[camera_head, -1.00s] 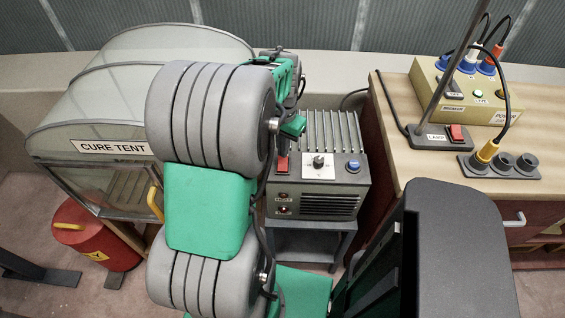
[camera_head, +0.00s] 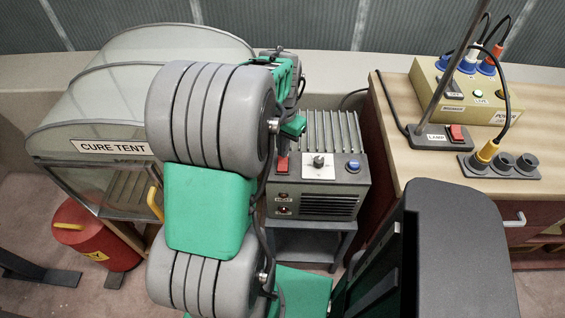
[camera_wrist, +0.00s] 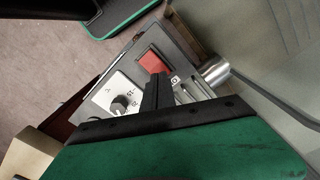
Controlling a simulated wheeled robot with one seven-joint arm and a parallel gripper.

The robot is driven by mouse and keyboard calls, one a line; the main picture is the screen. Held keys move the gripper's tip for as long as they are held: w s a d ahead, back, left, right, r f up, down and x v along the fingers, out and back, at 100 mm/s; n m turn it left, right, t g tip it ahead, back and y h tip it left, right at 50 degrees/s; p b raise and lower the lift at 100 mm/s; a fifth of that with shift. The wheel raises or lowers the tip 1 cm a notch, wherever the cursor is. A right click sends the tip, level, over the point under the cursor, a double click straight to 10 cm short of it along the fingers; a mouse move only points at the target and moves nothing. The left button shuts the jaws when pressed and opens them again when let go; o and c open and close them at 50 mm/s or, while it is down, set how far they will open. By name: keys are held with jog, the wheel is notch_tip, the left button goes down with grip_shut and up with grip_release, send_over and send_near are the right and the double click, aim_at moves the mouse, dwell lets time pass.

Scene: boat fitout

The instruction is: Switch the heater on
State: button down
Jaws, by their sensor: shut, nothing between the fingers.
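The heater (camera_head: 339,197) is a grey box with a ribbed top, standing on a small table. Its top panel has a red rocker switch (camera_head: 282,164), a white dial with a knob (camera_head: 318,162) and a blue button (camera_head: 353,166). Small indicator lamps and a grille are on its front. In the wrist view the red switch (camera_wrist: 152,61) and the dial knob (camera_wrist: 121,103) show close up. My gripper (camera_wrist: 158,80) is shut and empty, its black fingertips at the near edge of the red switch; whether they touch cannot be told. In the head view my arm hides part of the heater's left side.
The cure tent (camera_head: 112,148) stands left of the heater, with a red canister (camera_head: 98,238) below. On the right, a wooden bench (camera_head: 425,169) carries a lamp switch, a socket strip (camera_head: 514,172) and a yellow power box (camera_head: 470,101). A metal duct (camera_wrist: 215,71) adjoins the heater.

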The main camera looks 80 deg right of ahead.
jog(key=shift+f+b, duration=0.55)
jog(key=shift+f, duration=0.5)
dwell(0.4)
jog(key=shift+r+p, duration=2.65)
jog(key=shift+r, duration=0.9)
